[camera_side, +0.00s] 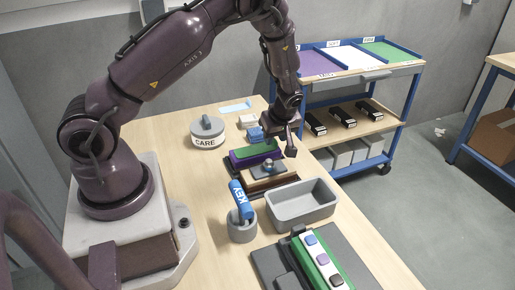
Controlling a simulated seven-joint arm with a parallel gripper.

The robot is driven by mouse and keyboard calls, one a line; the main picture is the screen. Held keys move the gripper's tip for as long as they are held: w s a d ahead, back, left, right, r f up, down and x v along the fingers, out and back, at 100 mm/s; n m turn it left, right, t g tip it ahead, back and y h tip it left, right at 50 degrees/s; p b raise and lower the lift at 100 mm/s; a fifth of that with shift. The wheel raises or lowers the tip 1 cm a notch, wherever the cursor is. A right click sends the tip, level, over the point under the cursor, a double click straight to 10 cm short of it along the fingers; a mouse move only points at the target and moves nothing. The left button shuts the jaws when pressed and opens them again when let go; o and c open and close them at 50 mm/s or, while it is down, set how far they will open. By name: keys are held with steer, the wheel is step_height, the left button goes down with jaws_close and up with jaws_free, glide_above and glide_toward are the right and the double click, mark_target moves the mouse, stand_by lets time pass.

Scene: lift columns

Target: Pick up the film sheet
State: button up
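A thin light-blue sheet (235,107), which looks like the film sheet, lies flat near the far end of the wooden table. My gripper (286,147) points down over the table's right side, beside a stack of green, purple and brown pieces. It is to the right of the sheet and nearer the camera, apart from it. The fingers are small and partly hidden, so I cannot tell whether they are open or shut. I see nothing clearly held.
A round container marked CARE (207,139), a blue block (255,134) and the layered stack (254,155) stand on the table (190,205). Nearer are a grey bin (303,211), a cup (242,232) with a blue KEY item (240,199), and a dark fixture (275,268). A blue-framed cart (350,127) stands behind.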

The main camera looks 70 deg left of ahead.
steer(key=shift+a+f, duration=0.15)
steer(key=shift+f, duration=0.2)
steer(key=shift+c, duration=0.5)
jaws_close()
